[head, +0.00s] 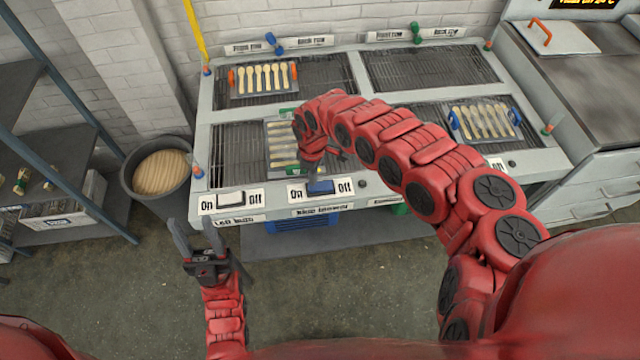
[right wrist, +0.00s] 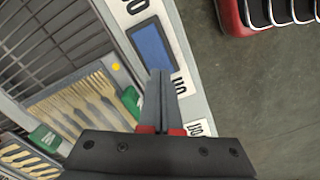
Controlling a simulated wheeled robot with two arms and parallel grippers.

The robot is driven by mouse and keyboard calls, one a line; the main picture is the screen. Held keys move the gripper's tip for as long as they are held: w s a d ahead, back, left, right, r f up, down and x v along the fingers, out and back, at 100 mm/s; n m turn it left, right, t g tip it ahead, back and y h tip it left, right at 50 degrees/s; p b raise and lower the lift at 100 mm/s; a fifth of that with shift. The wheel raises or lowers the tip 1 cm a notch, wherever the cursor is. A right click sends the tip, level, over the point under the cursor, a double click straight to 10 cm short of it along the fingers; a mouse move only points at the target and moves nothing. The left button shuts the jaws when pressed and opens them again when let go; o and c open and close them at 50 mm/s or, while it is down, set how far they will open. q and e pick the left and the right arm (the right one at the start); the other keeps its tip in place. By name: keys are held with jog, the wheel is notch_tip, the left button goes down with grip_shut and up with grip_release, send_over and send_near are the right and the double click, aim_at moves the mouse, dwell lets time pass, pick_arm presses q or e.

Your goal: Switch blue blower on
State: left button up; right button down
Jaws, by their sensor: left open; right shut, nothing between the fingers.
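The blue rocker switch (head: 320,187) sits on the front edge of the table, between "On" on its left and "Off" on its right. A label (head: 321,210) below it seems to read "Blue blower". My right gripper (right wrist: 159,72) is shut and empty. In the right wrist view its fingertips overlap the lower end of the blue switch (right wrist: 153,46), beside an "On" label (right wrist: 179,86). I cannot tell whether they touch it. In the head view my right arm hides part of the area above the switch. My left gripper (head: 192,228) is open and empty, in front of the table's left corner.
A white switch (head: 231,198) sits left of the blue one. Trays of wooden spoons (head: 264,79) lie on the grilles, one (head: 484,121) at the right. A bin (head: 157,172) stands at the left. A blue unit (head: 300,225) shows under the table. The floor in front is clear.

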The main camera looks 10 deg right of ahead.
jog(key=shift+f+b, duration=0.8)
jog(key=shift+f, duration=0.2)
dwell(0.6)
notch_tip(320, 180, up, 7)
jog(key=p, duration=0.6)
dwell(0.6)
